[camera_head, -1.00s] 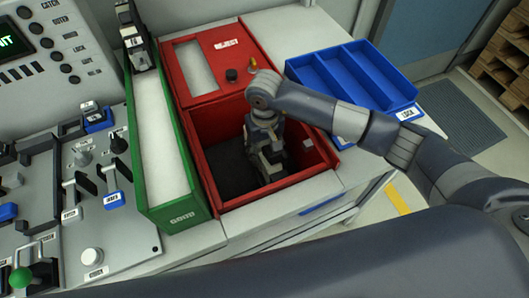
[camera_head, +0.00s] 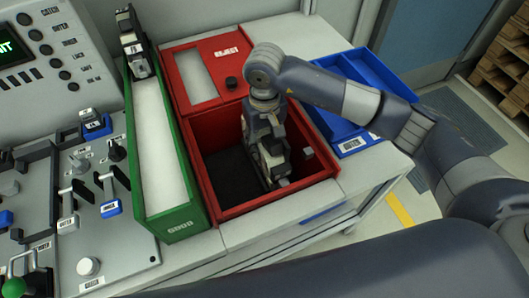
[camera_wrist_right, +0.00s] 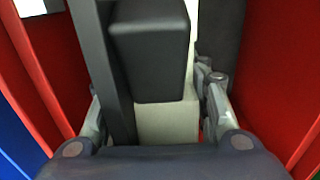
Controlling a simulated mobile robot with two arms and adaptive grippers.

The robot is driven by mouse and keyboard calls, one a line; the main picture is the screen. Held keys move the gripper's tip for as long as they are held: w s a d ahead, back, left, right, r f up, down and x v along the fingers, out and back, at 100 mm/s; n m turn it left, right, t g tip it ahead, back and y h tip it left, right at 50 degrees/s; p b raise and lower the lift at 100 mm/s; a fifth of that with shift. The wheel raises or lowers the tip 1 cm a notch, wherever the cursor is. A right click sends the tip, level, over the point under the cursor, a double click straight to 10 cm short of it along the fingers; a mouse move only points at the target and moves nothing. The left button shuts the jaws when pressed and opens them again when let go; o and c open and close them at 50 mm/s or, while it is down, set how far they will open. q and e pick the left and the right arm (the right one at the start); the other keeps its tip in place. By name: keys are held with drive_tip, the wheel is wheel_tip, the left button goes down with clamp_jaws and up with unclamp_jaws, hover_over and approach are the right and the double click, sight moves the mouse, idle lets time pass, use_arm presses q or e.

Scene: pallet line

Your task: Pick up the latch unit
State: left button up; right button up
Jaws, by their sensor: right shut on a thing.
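My right gripper (camera_head: 272,168) points down into the open red bin (camera_head: 262,208). In the right wrist view the gripper (camera_wrist_right: 155,118) is shut on the latch unit (camera_wrist_right: 150,50), a dark block on a pale body with a long dark bar beside it. The fingers stand on either side of the pale part. In the head view the gripper hides most of the unit. My left gripper is not in view.
The red bin's walls stand close around my right gripper. A lidded red part marked REJECT (camera_head: 226,50) lies behind, a green tray (camera_head: 176,222) with a black-and-white unit (camera_head: 135,45) at left, and a blue compartment tray (camera_head: 350,140) at right.

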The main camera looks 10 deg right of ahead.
wheel_tip(320, 180, up, 20)
drive_tip(key=b, duration=0.1)
drive_tip(key=shift+r, duration=0.2)
drive_tip(key=shift+s+f, duration=0.1)
drive_tip(key=shift+s, duration=0.05)
idle(0.4)
